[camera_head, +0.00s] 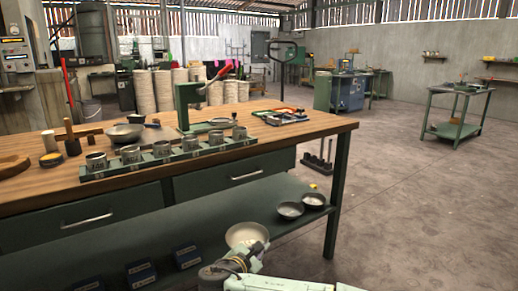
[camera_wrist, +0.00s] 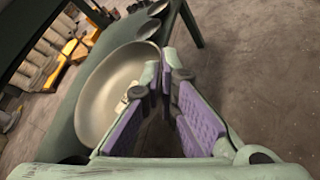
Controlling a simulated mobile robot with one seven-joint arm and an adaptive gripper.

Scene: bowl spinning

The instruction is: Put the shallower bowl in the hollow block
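A wide pale metal bowl (camera_head: 246,232) sits on the bench's lower shelf; it also fills the left middle of the wrist view (camera_wrist: 100,100). Two smaller grey bowls, a nearer one (camera_head: 290,210) and a farther one (camera_head: 314,200), stand to its right. Which is shallower is hard to tell. My gripper (camera_wrist: 160,80) has purple pads with a gap between them. It is open at the wide bowl's edge, its left finger overlapping the bowl in view. Contact cannot be told. A curved wooden piece (camera_head: 12,166) at the bench's left edge may be the hollow block; this is unclear.
The wooden bench top (camera_head: 310,124) carries a green rack (camera_head: 170,157) of metal cups, a green lever press (camera_head: 187,105), and another bowl (camera_head: 124,133). Drawers (camera_head: 235,174) hang above the shelf (camera_head: 220,212). Blue boxes (camera_head: 140,272) lie below.

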